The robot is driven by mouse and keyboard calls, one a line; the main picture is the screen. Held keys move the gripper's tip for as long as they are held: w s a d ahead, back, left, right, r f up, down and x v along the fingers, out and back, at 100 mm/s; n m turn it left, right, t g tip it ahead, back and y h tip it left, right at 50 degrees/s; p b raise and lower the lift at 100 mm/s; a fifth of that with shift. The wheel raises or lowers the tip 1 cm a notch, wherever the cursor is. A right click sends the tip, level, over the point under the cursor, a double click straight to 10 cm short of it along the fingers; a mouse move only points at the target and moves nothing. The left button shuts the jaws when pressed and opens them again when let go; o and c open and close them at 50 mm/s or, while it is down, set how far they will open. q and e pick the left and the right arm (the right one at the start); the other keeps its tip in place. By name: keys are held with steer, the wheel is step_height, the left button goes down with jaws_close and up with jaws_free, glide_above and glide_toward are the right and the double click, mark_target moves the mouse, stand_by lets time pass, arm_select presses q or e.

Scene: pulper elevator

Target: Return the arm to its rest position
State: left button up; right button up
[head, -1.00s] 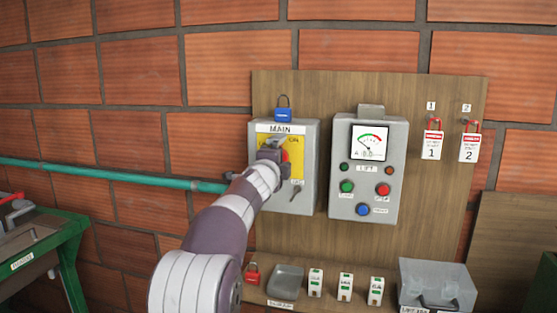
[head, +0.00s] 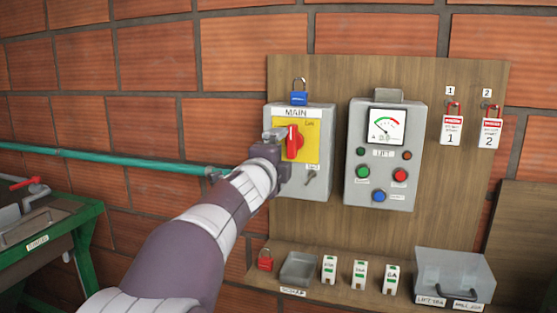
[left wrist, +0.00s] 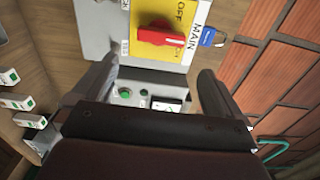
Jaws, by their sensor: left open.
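My left gripper (head: 270,153) is at the left side of the grey MAIN switch box (head: 314,190), open with nothing between its fingers. The red rotary handle (head: 292,143) on the box's yellow plate (head: 313,152) stands upright, just right of the gripper. The left wrist view shows the open fingers (left wrist: 152,88), with the red handle (left wrist: 163,36) beyond them and apart from them. My left arm reaches in from the lower left. My right gripper is not in view.
A blue padlock (head: 299,98) hangs above the MAIN box. The LIFT control box (head: 357,190) is to its right. A shelf below holds a red padlock (head: 265,260), a tray and several small blocks. A green pipe (head: 120,159) runs along the brick wall at left.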

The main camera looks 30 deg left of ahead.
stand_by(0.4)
arm_select(q)
steer(key=s+d+f+n+g+p, duration=0.1)
steer(key=s+f+n+g, duration=0.25)
steer(key=f, duration=0.45)
steer(key=s+d+f+n+g, duration=0.1)
steer(key=s+f+n+g, duration=0.15)
steer(key=f+n, duration=0.4)
steer(key=s+d+f+n+g+p, duration=0.1)
steer(key=s+f+n+g, duration=0.15)
steer(key=f, duration=0.65)
steer(key=s+d+f+n+g+h+p, duration=0.2)
steer(key=s+d+f+g, duration=0.5)
steer(key=s+d+f, duration=0.5)
steer(key=s+d+h+p, duration=0.1)
steer(key=s+d+h, duration=0.1)
steer(key=s+d, duration=0.1)
steer(key=shift+s+f+n, duration=0.3)
steer(key=shift+s+n, duration=0.05)
steer(key=shift+s, duration=0.2)
